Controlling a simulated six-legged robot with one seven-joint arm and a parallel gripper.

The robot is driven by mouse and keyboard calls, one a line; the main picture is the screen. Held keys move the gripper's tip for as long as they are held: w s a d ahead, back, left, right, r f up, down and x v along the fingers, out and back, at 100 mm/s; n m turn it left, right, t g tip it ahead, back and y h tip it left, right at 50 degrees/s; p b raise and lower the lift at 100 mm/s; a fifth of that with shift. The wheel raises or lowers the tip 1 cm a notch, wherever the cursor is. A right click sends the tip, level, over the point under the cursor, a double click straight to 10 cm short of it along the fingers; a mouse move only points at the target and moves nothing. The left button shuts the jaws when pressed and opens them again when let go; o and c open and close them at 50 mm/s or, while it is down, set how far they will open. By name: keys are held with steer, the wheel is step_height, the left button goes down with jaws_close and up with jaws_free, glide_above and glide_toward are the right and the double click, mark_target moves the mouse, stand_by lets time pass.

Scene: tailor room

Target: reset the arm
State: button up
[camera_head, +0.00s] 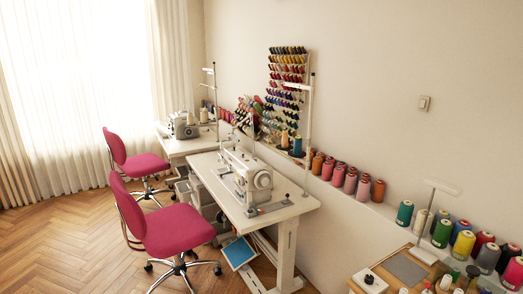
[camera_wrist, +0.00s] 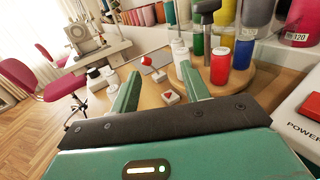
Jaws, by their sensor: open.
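My gripper (camera_wrist: 160,95) shows in the wrist view. Its two green fingers are spread apart with nothing between them, and it points out over a wooden table (camera_wrist: 150,108). My gripper and arm do not show in the head view.
In the wrist view, a red bottle (camera_wrist: 220,54) and a white bottle (camera_wrist: 181,56) stand to the right, near a white device marked POWER (camera_wrist: 300,112). The head view shows sewing tables (camera_head: 235,205), pink chairs (camera_head: 180,230), a thread-spool ledge and open wooden floor (camera_head: 60,250) at left.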

steer(key=shift+a, duration=0.15)
steer(key=shift+w+a, duration=0.1)
steer(key=shift+a, duration=0.25)
steer(key=shift+w+a+r+n+y, duration=0.25)
steer(key=shift+a+r+n+y, duration=0.25)
steer(key=w+a+r+n+g+y, duration=0.2)
steer(key=a+r+n+g+y, duration=0.25)
steer(key=a, duration=0.65)
steer(key=w+a+r+n+g+y, duration=0.15)
steer(key=a+r+n+y, duration=0.25)
steer(key=a+r+n, duration=0.5)
steer(key=s+a+r+n+g, duration=0.1)
steer(key=s+a+n+g, duration=0.25)
steer(key=a, duration=0.45)
steer(key=s+a+n+g, duration=0.3)
steer(key=a+n, duration=0.1)
steer(key=a, duration=0.3)
steer(key=s+a+r+n+h, duration=0.2)
steer(key=s+r+n+h, duration=0.1)
steer(key=s+n, duration=0.4)
steer(key=s+a+r+n+h, duration=0.3)
steer(key=s+r+n+h, duration=0.1)
steer(key=s+n+h, duration=0.2)
steer(key=s+n, duration=0.1)
steer(key=s, duration=0.1)
steer(key=shift+s+a, duration=0.15)
steer(key=shift+s, duration=0.15)
